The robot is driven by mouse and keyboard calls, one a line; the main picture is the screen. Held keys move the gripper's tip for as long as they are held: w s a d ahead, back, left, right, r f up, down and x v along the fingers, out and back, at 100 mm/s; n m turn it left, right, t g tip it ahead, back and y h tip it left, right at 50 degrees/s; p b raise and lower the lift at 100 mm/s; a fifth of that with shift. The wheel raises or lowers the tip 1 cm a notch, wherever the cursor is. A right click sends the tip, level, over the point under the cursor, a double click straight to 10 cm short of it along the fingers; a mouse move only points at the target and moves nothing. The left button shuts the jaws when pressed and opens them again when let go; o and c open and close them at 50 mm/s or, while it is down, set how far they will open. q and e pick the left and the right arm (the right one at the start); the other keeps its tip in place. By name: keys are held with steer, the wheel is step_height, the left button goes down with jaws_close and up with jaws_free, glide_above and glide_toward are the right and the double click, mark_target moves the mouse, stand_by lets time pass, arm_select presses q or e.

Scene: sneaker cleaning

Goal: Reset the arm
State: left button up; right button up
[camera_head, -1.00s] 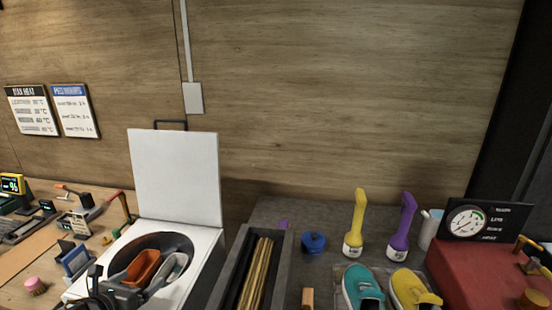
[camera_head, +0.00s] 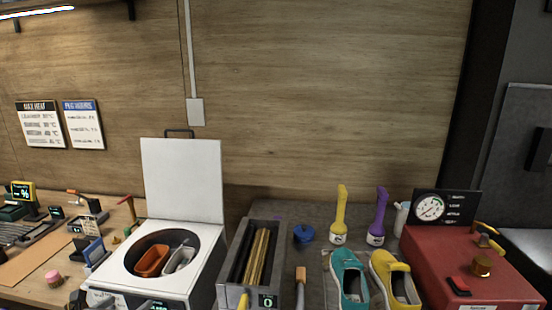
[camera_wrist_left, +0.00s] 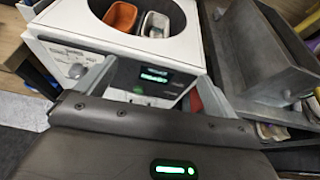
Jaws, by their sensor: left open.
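My left gripper (camera_wrist_left: 148,88) is open and empty in the left wrist view, its two grey fingers spread before the front panel of a white box-shaped machine (camera_wrist_left: 60,25). The machine's lid (camera_head: 182,180) stands up. An orange cup (camera_head: 152,260) and a pale cup (camera_head: 181,258) sit in its round opening. My right gripper is not in view.
A grey trough (camera_head: 235,285) with long yellowish bars stands right of the machine. Teal (camera_head: 349,275) and yellow (camera_head: 396,280) shoes, yellow (camera_head: 340,215) and purple (camera_head: 379,215) bottles, and a red box (camera_head: 480,265) with a dial lie further right. The left table holds small tools.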

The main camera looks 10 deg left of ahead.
arm_select(q)
steer(key=s+a+f+n+g+y, duration=0.1)
steer(key=s+a+f+n, duration=0.1)
steer(key=a+f+n, duration=0.5)
steer(key=s+a+f+n+g+y, duration=0.15)
steer(key=a+f+n, duration=0.25)
steer(key=f+n, duration=0.6)
steer(key=s+f+n+g, duration=0.2)
steer(key=s+f+n, duration=0.25)
steer(key=f, duration=0.45)
steer(key=s+f+n+g, duration=0.25)
steer(key=s+f, duration=0.35)
steer(key=f, duration=0.3)
steer(key=s+d+f+n+g, duration=0.2)
steer(key=s+d+f+n, duration=0.25)
steer(key=s+f, duration=0.4)
steer(key=s+d+f+n+g, duration=0.1)
steer(key=s+d+f+n, duration=0.2)
steer(key=s+d+f, duration=0.45)
steer(key=s+d+f+g+h, duration=0.1)
steer(key=s+d+f, duration=0.2)
steer(key=s+d, duration=0.3)
steer(key=s+d+f+n+g+h+b, duration=0.1)
steer(key=s+d+f, duration=0.2)
steer(key=d, duration=0.7)
steer(key=s, duration=0.2)
steer(key=shift+s+d+f+g, duration=0.2)
steer(key=shift+s+d+g, duration=0.1)
steer(key=shift+s, duration=0.1)
